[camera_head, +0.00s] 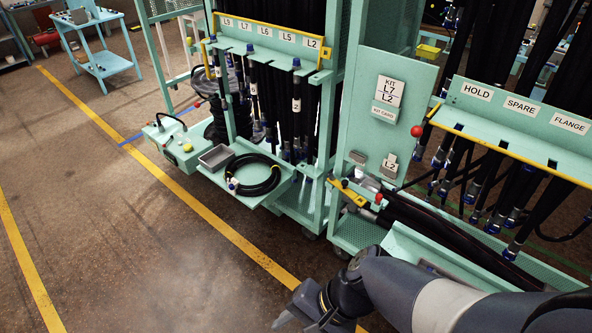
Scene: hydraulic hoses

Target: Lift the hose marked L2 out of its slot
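The rack's label strip (265,36) reads L9, L7, L6, L5 and L2, with the L2 label (312,43) at its right end. A black hose with a blue top and a white tag (296,104) hangs upright near that end, below the L5 and L2 labels. Its tag is too small to read, so I cannot tell for sure that it is the L2 hose. My gripper (289,316) is low at the bottom of the view, over the floor and well apart from the rack. Its fingers are partly cut off and I see nothing clearly held.
A kit panel (408,75) reads L7 and L2; a small L2 tag (390,165) hangs low on it. A shelf holds a coiled hose (256,173) and grey tray (216,157). A HOLD, SPARE and FLANGE rack (515,115) stands right. Floor (120,240) at left is clear.

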